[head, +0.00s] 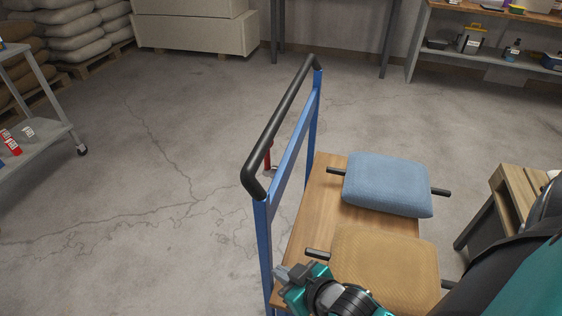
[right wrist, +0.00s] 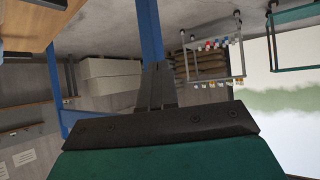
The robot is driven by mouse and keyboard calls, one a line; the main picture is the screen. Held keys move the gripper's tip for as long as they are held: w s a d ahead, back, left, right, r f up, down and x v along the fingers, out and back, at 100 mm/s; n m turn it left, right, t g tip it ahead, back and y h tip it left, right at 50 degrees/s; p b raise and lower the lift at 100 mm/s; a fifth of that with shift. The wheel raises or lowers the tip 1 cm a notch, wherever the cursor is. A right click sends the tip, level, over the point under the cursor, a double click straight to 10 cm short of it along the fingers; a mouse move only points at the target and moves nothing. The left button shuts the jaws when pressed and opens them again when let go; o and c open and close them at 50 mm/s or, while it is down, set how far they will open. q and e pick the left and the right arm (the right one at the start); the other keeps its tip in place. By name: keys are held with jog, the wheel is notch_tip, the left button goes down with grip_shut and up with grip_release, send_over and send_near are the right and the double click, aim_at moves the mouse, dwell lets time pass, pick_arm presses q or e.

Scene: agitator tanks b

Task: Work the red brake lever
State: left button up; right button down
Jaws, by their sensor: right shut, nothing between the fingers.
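The red brake lever (head: 267,158) shows in the head view as a short upright red piece beside the cart's blue frame, under the black handlebar (head: 279,118). The handlebar and frame hide part of it. My right gripper (head: 284,273) is shut and empty, low in the head view, over the near end of the cart and close to the near blue post (head: 263,245). It is well apart from the lever. In the right wrist view the closed fingers (right wrist: 156,82) point at a blue post (right wrist: 149,30); I cannot tell whether they touch it. My left gripper is not in view.
A wooden crate (head: 510,205) stands at right, a grey shelf trolley (head: 45,135) at left. The floor left of the cart is clear.

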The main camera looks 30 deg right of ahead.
jog(key=w+d+f+m+h+b, duration=0.1)
jog(key=w+d+f+b, duration=0.25)
jog(key=b, duration=0.35)
jog(key=t+y+b, duration=0.6)
jog(key=t+y, duration=0.1)
jog(key=t, duration=0.4)
send_near(281, 168)
jog(key=s+d+r, duration=0.1)
jog(key=s, duration=0.2)
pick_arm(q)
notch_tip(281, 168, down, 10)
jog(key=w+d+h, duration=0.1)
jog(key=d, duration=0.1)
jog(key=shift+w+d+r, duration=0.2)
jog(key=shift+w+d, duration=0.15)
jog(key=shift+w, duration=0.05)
pick_arm(e)
jog(key=shift+s+d+n, duration=0.15)
jog(key=shift+n, duration=0.25)
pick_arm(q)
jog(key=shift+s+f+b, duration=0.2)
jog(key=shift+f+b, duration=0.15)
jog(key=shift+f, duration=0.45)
pick_arm(e)
jog(key=x, duration=1.4)
jog(key=shift+r, duration=0.2)
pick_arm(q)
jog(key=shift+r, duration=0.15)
